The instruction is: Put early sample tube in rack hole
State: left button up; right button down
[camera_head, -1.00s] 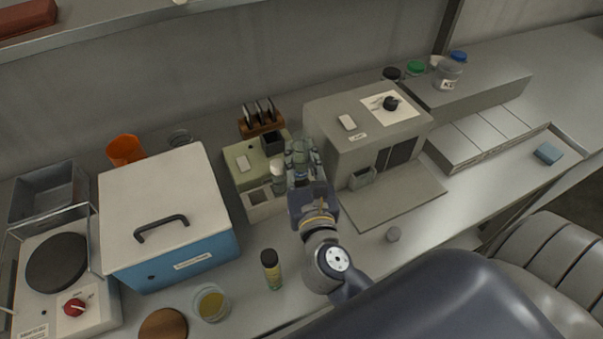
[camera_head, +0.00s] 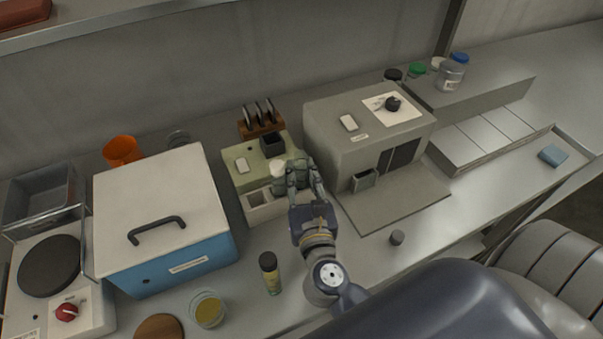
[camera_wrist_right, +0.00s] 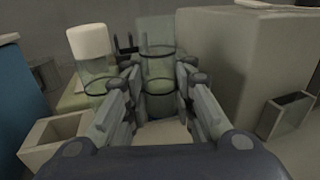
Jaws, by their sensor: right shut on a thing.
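My right gripper (camera_head: 297,172) is low over the bench between the green-topped unit and the grey box-shaped machine. In the right wrist view its fingers (camera_wrist_right: 160,82) are shut around a clear tube (camera_wrist_right: 158,68) with dark rings, which stands upright between them. I cannot tell whether its lower end touches anything. A white-capped clear vessel (camera_wrist_right: 90,55) stands just left of the fingers; its cap also shows in the head view (camera_head: 278,168). A pale block with square openings (camera_head: 262,213) sits at the front of the green-topped unit, left of the gripper. My left gripper is not in view.
The grey machine (camera_head: 345,150) with a small tray (camera_head: 364,180) stands close on the right. A blue box with a white lid (camera_head: 165,215) is at the left. A dark-capped bottle (camera_head: 270,272) and a beaker (camera_head: 208,309) stand in front.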

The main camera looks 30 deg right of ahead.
jog(key=shift+f, duration=0.15)
jog(key=c, duration=1.6)
grip_release()
jog(key=shift+r+p, duration=0.5)
jog(key=shift+r, duration=0.1)
jog(key=shift+s+a+f, duration=0.1)
jog(key=shift+s+a, duration=0.05)
jog(key=shift+s, duration=0.15)
jog(key=b+v, duration=0.4)
jog(key=v, duration=0.5)
jog(key=shift+s+a, duration=0.1)
jog(key=shift+s, duration=0.25)
jog(key=shift+b+v, duration=0.4)
jog(key=shift+v, duration=0.4)
